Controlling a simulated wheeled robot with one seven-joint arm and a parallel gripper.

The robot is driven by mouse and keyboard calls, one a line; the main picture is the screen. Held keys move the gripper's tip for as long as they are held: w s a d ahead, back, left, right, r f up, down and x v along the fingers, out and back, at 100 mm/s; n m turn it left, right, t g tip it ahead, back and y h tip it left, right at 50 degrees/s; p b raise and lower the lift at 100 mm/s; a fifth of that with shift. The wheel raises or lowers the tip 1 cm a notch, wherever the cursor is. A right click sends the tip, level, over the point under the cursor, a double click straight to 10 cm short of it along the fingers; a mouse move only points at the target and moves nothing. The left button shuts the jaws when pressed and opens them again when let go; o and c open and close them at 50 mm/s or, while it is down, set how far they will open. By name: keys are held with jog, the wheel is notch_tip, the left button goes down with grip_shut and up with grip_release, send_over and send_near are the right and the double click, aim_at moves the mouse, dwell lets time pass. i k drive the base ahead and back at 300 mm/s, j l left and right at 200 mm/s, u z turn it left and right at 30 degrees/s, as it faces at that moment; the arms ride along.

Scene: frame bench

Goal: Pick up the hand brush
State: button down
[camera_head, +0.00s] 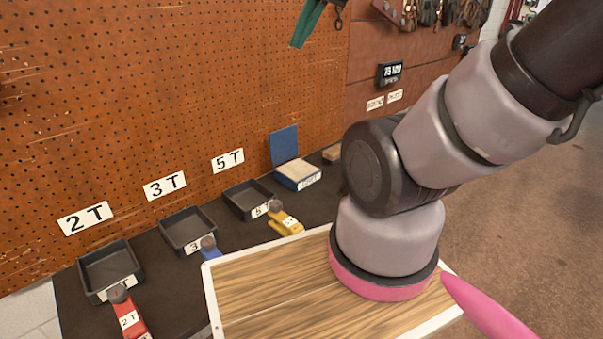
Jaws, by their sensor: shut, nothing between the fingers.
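I cannot make out a hand brush for certain in the head view. A small tan block (332,152) lies at the far end of the dark bench, partly hidden by my arm, and I cannot tell what it is. A smooth pink tapering shape (488,308) shows at the lower right, and I cannot tell whether it is part of me. My arm covers the right middle of the view, and my gripper is not in view.
A white-edged wooden board (253,292) lies in front. Three dark trays (112,270) line the dark bench (165,290), with red (130,318), blue (209,247) and yellow (286,223) labelled pieces. A blue open box (285,146) stands behind. The pegboard wall (170,90) bounds the left.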

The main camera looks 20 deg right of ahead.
aim_at(330, 156)
jog(key=l+u, duration=0.45)
jog(key=l, duration=1.9)
jog(key=i+l, duration=0.1)
jog(key=l, duration=0.25)
jog(key=i+l+u, duration=0.15)
jog(key=l, duration=0.15)
jog(key=i+l, duration=0.1)
jog(key=l, duration=0.25)
jog(key=u, duration=0.05)
